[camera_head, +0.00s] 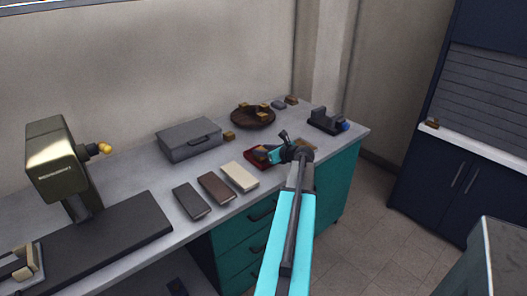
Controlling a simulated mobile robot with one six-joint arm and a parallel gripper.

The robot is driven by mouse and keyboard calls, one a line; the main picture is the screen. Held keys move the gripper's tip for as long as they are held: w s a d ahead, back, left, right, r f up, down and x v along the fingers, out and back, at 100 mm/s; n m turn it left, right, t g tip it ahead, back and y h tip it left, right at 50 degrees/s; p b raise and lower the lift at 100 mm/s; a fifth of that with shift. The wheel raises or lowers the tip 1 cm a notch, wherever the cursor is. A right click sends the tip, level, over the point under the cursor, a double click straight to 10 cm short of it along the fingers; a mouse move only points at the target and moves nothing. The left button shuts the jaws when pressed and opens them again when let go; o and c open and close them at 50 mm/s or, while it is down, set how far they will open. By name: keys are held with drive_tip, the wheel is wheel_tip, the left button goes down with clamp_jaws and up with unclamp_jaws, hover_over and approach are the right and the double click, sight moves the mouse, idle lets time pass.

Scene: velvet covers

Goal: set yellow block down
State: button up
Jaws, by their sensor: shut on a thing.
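My gripper (270,155) is over the right part of the worktop, at the end of my turquoise arm, just above a small dark red tray (252,162). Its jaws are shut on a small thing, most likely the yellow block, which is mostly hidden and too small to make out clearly. I cannot tell whether it touches the tray. Other small yellow-brown blocks sit on a round dark brown dish (240,121) behind, and one block (229,136) stands on the worktop beside the dish.
A grey case (189,140) stands left of the dish. Dark, brown and cream covers (239,177) lie in front. A black tape dispenser (326,121) is at the right end. A press-like machine (60,165) stands left. A brown flat piece (305,145) lies right of my gripper.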

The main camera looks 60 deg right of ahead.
drive_tip(key=shift+f, duration=0.25)
drive_tip(key=shift+f, duration=0.15)
drive_tip(key=o, duration=1.1)
drive_tip(key=shift+s+r, duration=0.1)
drive_tip(key=shift+r, duration=0.1)
drive_tip(key=b+v, duration=0.1)
drive_tip(key=v, duration=1.1)
